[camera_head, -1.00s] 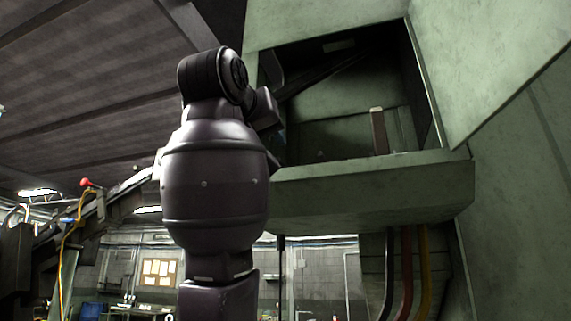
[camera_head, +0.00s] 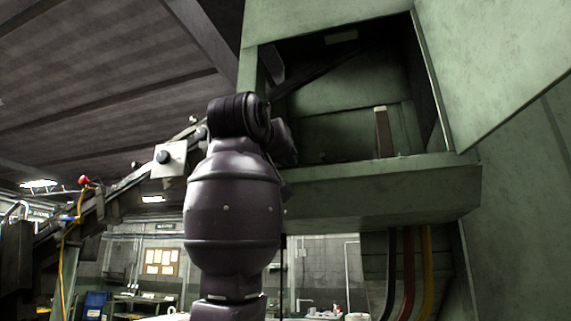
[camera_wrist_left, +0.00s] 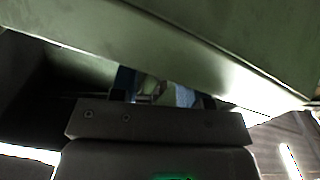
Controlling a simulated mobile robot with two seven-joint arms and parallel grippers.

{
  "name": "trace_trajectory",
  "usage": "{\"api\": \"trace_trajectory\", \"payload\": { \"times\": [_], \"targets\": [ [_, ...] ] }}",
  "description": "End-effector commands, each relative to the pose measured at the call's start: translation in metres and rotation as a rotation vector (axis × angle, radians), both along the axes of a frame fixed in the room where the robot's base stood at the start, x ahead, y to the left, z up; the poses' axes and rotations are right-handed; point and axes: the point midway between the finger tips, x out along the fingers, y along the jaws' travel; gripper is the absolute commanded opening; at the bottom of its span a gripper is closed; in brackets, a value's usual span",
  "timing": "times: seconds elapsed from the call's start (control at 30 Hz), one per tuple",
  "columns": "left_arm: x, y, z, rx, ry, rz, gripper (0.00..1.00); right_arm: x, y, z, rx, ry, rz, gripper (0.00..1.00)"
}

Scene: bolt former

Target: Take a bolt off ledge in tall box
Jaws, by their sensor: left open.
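The tall green box (camera_head: 380,190) stands at the right in the head view. Its dark opening has a ledge (camera_head: 400,163) along the bottom. A small dark spot (camera_head: 323,157) shows just above the ledge; I cannot tell whether it is a bolt. No bolt shows clearly. My left arm rises in front of the box's left side, and its wrist hides part of the opening's left edge. In the left wrist view my left gripper (camera_wrist_left: 158,92) is open, with blue at both fingers and a green metal panel (camera_wrist_left: 190,50) close across them. My right gripper is out of view.
A brown upright piece (camera_head: 383,132) stands inside the opening. Several cables (camera_head: 408,270) hang under the ledge. An inclined conveyor-like frame (camera_head: 110,198) is at the left. The opening's middle looks clear.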

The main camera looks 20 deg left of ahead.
Motion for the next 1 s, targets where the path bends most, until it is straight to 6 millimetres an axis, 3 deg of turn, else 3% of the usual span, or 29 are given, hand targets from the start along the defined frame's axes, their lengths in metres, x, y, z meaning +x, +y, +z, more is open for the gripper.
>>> {"api": "trace_trajectory", "payload": {
  "times": [0.03,0.3,0.67,1.0],
  "targets": [
    [0.000,0.000,0.000,0.000,0.000,0.000,0.41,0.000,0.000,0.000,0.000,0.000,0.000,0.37],
    [0.000,0.000,0.000,0.000,0.000,0.000,0.00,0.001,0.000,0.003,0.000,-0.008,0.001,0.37],
    [-0.001,0.000,0.002,0.000,-0.001,0.000,0.00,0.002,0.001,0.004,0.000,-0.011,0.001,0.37],
    [-0.001,0.000,0.030,0.000,-0.001,0.001,0.00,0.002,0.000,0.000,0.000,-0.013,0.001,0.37]
  ]
}}
